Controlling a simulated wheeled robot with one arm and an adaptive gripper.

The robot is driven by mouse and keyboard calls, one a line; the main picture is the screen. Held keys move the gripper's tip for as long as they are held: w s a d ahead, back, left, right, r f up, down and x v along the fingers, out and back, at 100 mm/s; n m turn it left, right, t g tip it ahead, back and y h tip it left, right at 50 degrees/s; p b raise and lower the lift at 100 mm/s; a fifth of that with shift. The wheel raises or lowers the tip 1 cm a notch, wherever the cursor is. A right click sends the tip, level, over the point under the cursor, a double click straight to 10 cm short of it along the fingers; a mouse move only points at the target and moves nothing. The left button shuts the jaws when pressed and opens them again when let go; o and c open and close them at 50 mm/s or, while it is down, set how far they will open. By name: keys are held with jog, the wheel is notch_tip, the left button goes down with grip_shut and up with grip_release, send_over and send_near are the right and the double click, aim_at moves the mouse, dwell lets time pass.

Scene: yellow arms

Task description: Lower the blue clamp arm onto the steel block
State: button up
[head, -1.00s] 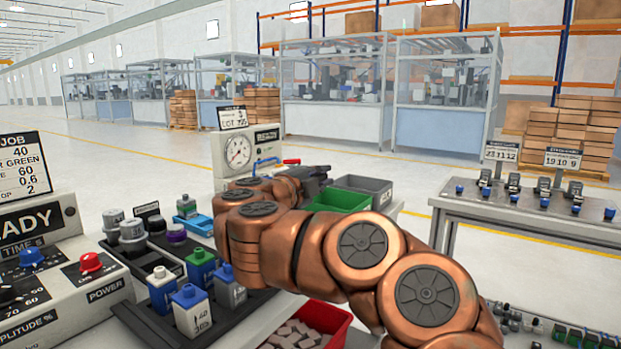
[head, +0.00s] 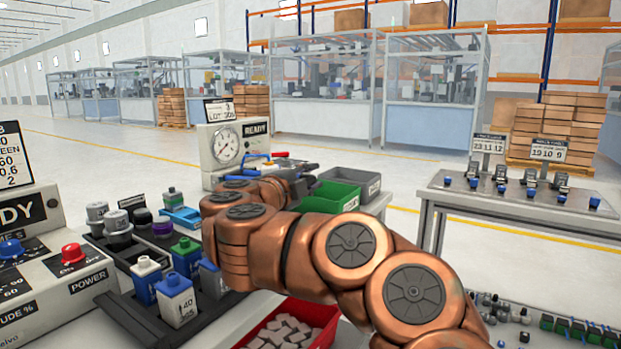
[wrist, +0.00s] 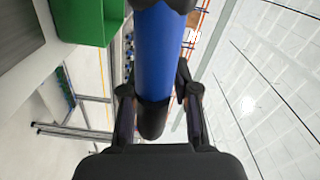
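The blue clamp arm (wrist: 158,55) fills the upper middle of the wrist view as a thick blue bar with black ends. My gripper (wrist: 157,95) has one dark finger on each side of it, very close to the bar. I cannot tell whether both fingers press on it. In the head view my gripper (head: 306,180) is partly hidden behind my copper arm, next to the green bin. I cannot make out the steel block in either view.
A green bin (head: 331,198) and a grey bin (head: 355,183) stand right of my gripper. A gauge box (head: 225,148) with blue and red pipes stands behind it. A bottle rack (head: 125,305) and a red bin (head: 325,318) lie nearer, left and below my arm.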

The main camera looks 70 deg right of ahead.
jog(key=shift+o, duration=0.7)
jog(key=shift+r, duration=5)
